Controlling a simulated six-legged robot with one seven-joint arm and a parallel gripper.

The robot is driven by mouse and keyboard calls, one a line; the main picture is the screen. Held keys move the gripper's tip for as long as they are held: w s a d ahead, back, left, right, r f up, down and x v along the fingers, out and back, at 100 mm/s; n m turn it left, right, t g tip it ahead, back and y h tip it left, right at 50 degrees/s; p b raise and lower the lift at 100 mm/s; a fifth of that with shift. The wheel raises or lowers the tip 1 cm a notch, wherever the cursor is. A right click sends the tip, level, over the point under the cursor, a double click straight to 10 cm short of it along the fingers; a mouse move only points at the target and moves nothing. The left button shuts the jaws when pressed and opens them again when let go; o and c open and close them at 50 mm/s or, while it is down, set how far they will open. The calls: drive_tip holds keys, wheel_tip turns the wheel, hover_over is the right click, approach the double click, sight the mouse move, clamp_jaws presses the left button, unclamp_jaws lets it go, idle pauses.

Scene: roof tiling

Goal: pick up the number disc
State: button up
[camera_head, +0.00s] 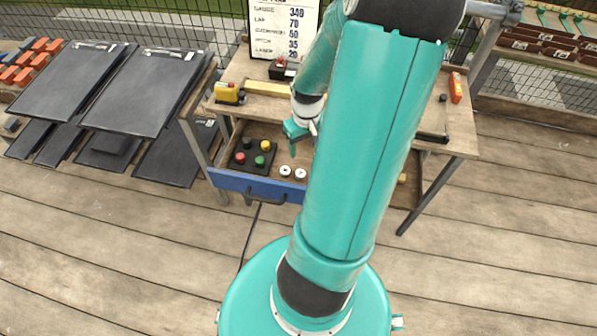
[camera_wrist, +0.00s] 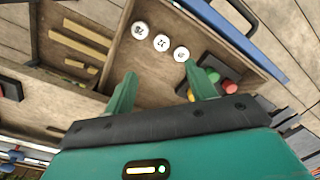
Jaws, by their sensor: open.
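Three white number discs with dark markings lie in a row in the open wooden drawer, shown in the wrist view: one farthest (camera_wrist: 140,30), one in the middle (camera_wrist: 161,42) and one nearest the button box (camera_wrist: 181,54). The markings are too small to read surely. In the head view two discs show, one (camera_head: 285,170) beside the other (camera_head: 300,173); my arm hides the drawer's right part. My teal gripper (camera_wrist: 158,76) is open and empty, its fingers apart above the drawer and short of the discs in the wrist picture. It also shows in the head view (camera_head: 292,140).
A dark button box (camera_head: 250,158) with red, green, yellow and black buttons sits left of the discs in the drawer. The drawer's blue front (camera_head: 240,186) has a dark handle. Dark panels (camera_head: 140,90) lean left of the workbench.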

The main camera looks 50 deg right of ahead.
sight(301, 173)
drive_tip(key=f, duration=1.3)
drive_tip(key=shift+w+a, duration=0.25)
drive_tip(key=shift+a, duration=0.1)
drive_tip(key=c, duration=1.1)
